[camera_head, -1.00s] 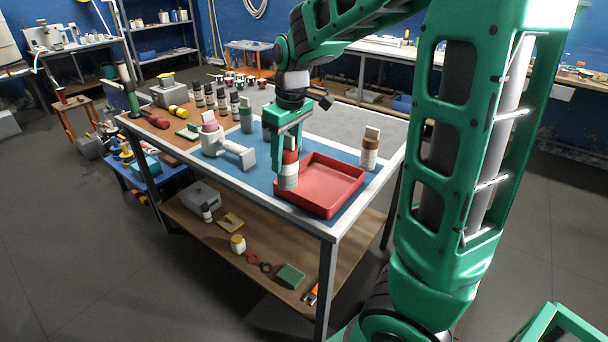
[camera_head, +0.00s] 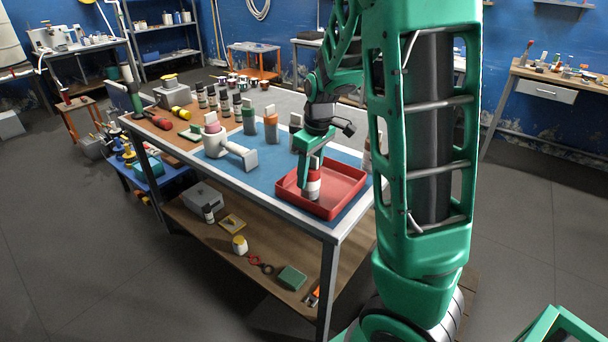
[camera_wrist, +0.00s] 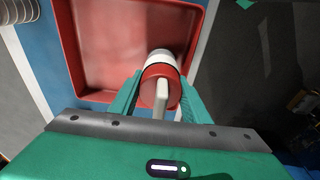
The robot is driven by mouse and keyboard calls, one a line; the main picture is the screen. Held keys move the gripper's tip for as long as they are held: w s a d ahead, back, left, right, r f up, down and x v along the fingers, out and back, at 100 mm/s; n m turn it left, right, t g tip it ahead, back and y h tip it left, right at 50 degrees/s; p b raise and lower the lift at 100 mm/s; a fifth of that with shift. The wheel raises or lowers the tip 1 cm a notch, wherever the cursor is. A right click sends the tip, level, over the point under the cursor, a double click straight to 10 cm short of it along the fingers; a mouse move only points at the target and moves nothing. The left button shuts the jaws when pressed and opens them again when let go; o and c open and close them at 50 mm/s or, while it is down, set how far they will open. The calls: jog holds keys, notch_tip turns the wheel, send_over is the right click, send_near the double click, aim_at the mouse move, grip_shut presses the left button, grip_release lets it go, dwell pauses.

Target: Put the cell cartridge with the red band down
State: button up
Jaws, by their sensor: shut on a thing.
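The cell cartridge with the red band (camera_head: 314,187) is a white cylinder with a red band near its top. My gripper (camera_head: 309,172) is shut on it from above. In the head view the cartridge is upright in or just over the red tray (camera_head: 347,199); I cannot tell whether its base touches the floor. In the wrist view the cartridge (camera_wrist: 160,82) sits between my fingers (camera_wrist: 156,97), near one wall of the tray (camera_wrist: 128,40).
A white fixture with a pink top (camera_head: 212,140) stands left on the blue mat. A green-banded cartridge (camera_head: 249,118) and an orange one (camera_head: 271,127) stand behind it. A dark one stands just behind my gripper, close by. The tray's right part is empty.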

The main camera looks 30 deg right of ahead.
jog(key=o, duration=1.2)
